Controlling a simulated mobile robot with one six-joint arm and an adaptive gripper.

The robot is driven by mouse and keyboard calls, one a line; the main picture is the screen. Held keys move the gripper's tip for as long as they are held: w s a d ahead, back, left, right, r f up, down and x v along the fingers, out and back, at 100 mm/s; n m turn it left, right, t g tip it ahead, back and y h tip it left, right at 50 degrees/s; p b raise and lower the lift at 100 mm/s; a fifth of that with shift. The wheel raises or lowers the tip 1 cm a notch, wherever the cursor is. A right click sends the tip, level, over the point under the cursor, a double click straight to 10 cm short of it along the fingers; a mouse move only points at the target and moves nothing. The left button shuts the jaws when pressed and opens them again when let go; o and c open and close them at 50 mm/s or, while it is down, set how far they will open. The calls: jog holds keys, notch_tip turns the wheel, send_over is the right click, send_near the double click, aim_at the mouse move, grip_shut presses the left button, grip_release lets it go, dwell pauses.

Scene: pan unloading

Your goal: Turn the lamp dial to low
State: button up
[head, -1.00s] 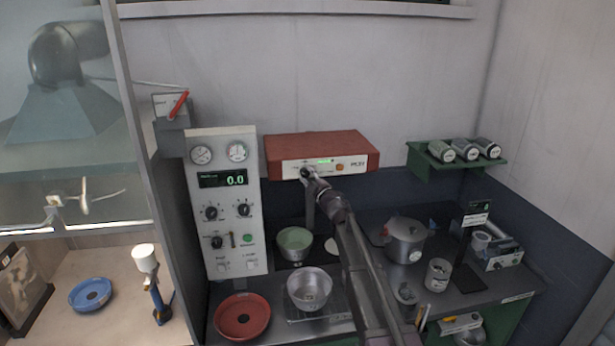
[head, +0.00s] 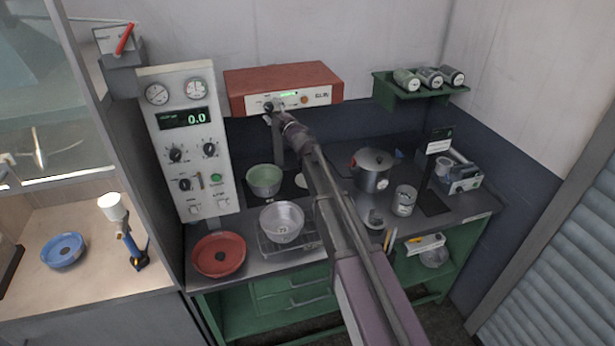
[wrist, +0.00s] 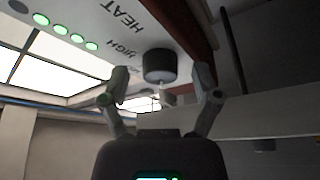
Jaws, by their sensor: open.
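The heat lamp (head: 290,77) is a red box with a white front panel. Its black dial (wrist: 160,66) shows in the wrist view, next to the words HEAT and HIGH. I cannot read where the dial points. My gripper (wrist: 163,92) is open, with one finger to each side of the dial and gaps on both sides. I cannot tell whether the fingertips reach the dial's depth. In the head view my gripper (head: 269,110) is in front of the left part of the lamp panel, and hides part of it.
A white gauge panel (head: 168,140) stands left of the lamp. Below are a green bowl (head: 264,181), a metal pan (head: 282,222) and a red dish (head: 219,256). A lidded pot (head: 372,172) stands right of my arm. A green shelf (head: 389,100) holds several jars.

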jog(key=shift+f+m, duration=0.1)
jog(key=shift+m, duration=0.2)
